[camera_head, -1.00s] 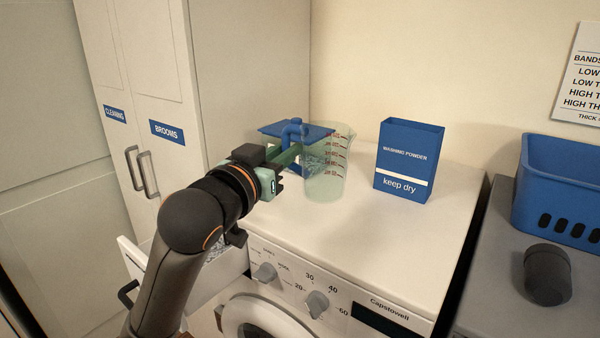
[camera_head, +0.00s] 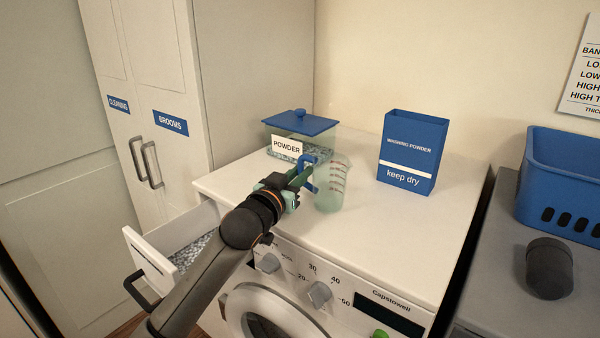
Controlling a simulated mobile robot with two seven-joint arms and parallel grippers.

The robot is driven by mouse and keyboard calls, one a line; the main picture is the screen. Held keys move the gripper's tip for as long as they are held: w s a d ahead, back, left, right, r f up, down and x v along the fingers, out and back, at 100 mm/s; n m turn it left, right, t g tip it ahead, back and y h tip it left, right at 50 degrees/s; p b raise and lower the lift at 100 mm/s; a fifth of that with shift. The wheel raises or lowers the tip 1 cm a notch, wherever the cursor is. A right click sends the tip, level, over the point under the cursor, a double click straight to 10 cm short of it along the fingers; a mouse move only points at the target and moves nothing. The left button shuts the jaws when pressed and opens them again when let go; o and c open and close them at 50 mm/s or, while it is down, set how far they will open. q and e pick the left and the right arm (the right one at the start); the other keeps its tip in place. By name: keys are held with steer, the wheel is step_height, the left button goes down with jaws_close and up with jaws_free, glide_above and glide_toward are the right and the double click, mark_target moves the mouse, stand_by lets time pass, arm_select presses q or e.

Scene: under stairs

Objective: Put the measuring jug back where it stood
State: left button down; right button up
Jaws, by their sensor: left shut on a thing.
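The measuring jug (camera_head: 331,188) is clear greenish plastic with red markings and a blue handle (camera_head: 308,178). It is upright at the washing machine's white top (camera_head: 390,230), in front of the powder tub; I cannot tell whether its base touches the top. My left gripper (camera_head: 304,176) comes from the front left and is shut on the jug's handle, partly covering it. My right gripper is not in view.
A clear powder tub (camera_head: 287,146) with a blue lid stands behind the jug. A blue washing powder box (camera_head: 411,152) stands to the right. The detergent drawer (camera_head: 152,262) is open, with granules inside. A blue basket (camera_head: 565,190) and dark cup (camera_head: 548,268) are far right.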

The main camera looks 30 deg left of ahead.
arm_select(q)
steer(key=shift+f, duration=0.15)
steer(key=c, duration=1.3)
jaws_free()
steer(key=shift+f, duration=0.1)
steer(key=o, duration=0.5)
steer(key=shift+c, duration=0.2)
steer(key=shift+r, duration=0.25)
steer(key=shift+s+f, duration=0.15)
steer(key=shift+s, duration=0.25)
steer(key=s+d+b, duration=0.1)
steer(key=s+b, duration=0.1)
steer(key=s, duration=0.9)
steer(key=shift+d, duration=0.15)
steer(key=shift+s, duration=0.1)
